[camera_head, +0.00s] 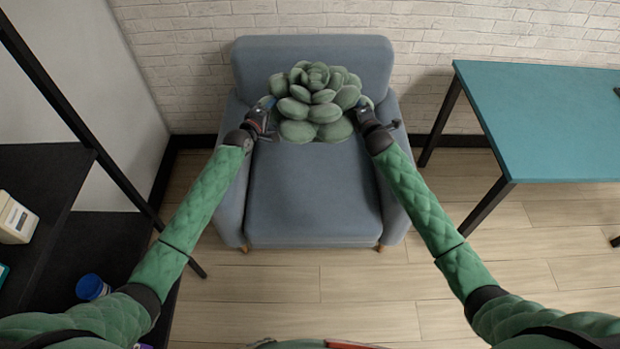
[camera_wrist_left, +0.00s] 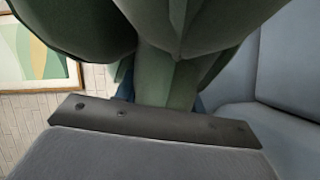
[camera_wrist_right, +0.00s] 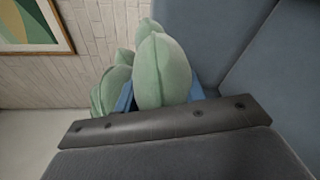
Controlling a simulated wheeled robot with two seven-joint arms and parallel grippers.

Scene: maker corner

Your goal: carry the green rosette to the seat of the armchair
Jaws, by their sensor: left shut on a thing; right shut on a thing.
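The green rosette (camera_head: 318,98), a plush-looking cluster of thick rounded leaves, is held between my two grippers. In the head view it is over the back part of the seat (camera_head: 312,195) of the blue-grey armchair (camera_head: 312,62), before the backrest. I cannot tell whether it touches the seat. My left gripper (camera_head: 268,108) is shut on its left side and my right gripper (camera_head: 366,108) on its right side. Its leaves fill the upper left wrist view (camera_wrist_left: 165,60) and also show in the right wrist view (camera_wrist_right: 162,75). The fingertips are largely hidden by leaves.
A teal-topped table (camera_head: 550,120) stands right of the armchair. A dark shelf (camera_head: 50,190) at the left holds a cream box (camera_head: 14,218) and a blue-lidded container (camera_head: 91,287). A white brick wall is behind. Wooden floor (camera_head: 310,290) before the chair is clear.

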